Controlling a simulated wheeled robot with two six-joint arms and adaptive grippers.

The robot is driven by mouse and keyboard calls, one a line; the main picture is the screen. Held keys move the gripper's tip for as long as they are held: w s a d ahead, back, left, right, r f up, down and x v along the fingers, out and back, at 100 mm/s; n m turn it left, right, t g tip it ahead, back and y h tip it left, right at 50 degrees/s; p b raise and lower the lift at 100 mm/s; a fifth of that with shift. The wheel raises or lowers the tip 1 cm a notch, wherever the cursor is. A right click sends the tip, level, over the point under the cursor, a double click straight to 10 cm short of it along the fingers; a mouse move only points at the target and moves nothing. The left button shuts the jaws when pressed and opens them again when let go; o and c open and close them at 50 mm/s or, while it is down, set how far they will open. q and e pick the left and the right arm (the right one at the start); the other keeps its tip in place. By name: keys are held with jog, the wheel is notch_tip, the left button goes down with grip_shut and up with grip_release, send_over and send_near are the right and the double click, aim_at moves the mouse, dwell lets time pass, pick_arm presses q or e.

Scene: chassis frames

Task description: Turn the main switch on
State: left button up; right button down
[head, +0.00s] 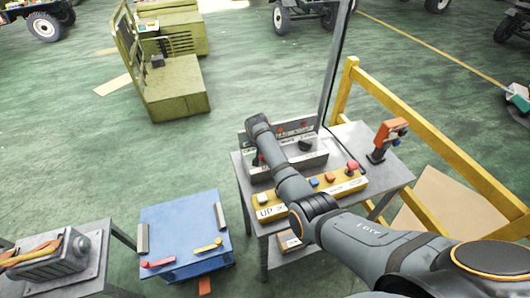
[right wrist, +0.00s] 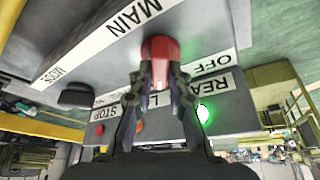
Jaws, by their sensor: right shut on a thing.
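The red main switch knob (right wrist: 160,50) is on the grey panel face in the right wrist view, between the MAIN label (right wrist: 133,15) and the OFF label (right wrist: 211,63). My right gripper (right wrist: 159,80) is shut on the knob, one dark finger on each side. In the head view the grey control box (head: 312,160) stands on the table, and my right arm crosses over it and hides part of its front. A green lamp (right wrist: 203,113) glows below the label that reads REA, its end cut off. My left gripper is not in view.
A yellow button box (head: 340,188) with UP lettering sits in front of the grey box. An orange-handled tool (head: 387,137) stands at the table's right. A yellow rail (head: 420,130) runs behind. A blue box (head: 182,230) stands at left; green floor is open beyond.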

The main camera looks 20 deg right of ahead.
jog(key=shift+w+m+g+h+b, duration=0.1)
jog(key=shift+m+g+h+b, duration=0.2)
jog(key=shift+m+b, duration=0.55)
jog(key=shift+m, duration=0.45)
jog(key=c, duration=1.3)
grip_release()
jog(key=v, duration=1.2)
jog(key=shift+w+a, duration=0.1)
